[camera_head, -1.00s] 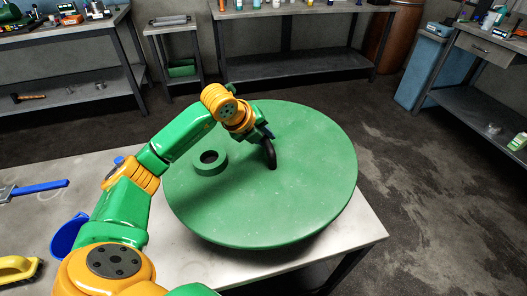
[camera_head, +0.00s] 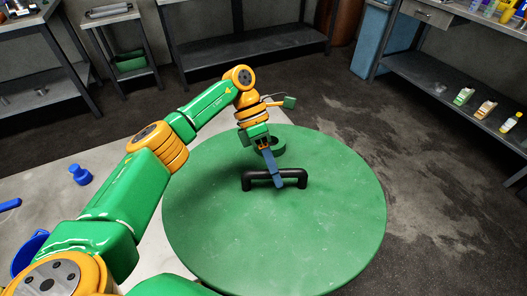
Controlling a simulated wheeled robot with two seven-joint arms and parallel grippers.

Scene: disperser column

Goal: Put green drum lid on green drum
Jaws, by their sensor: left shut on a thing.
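My left gripper (camera_head: 274,178) reaches in from the upper left. Its blue fingers are shut on the middle of the handle. The lid hides the right part of the table, and whether it hangs clear of the tabletop is hard to tell. The green drum cannot be seen. My right gripper is not in view.
The pale table (camera_head: 120,190) spreads out on the left, with a small blue object (camera_head: 80,174) and other blue items at its edge. A workbench with bottles (camera_head: 465,97) stands at right. Open dark floor (camera_head: 440,190) lies between.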

